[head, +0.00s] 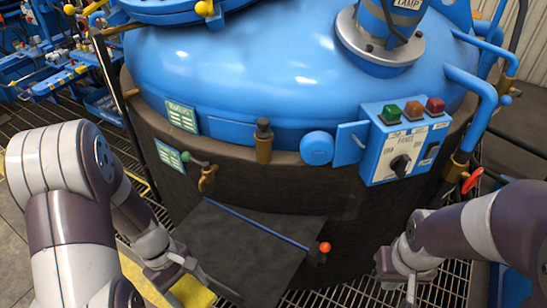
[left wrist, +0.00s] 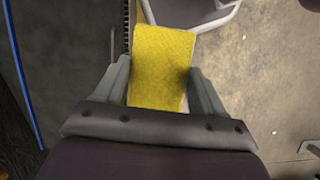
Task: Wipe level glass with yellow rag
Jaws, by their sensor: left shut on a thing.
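The yellow rag (left wrist: 160,65) shows in the left wrist view between the two fingers of my left gripper (left wrist: 160,85), which is shut on it. In the head view my left gripper (head: 180,274) is low at the left, beside a dark sloping plate in front of the furnace. I cannot clearly make out the level glass in either view.
The blue-domed furnace (head: 245,60) fills the middle. It carries a control box (head: 403,140) with colored buttons, a brass fitting (head: 263,145) and a green-knobbed valve (head: 207,178). Pipes stand at the right.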

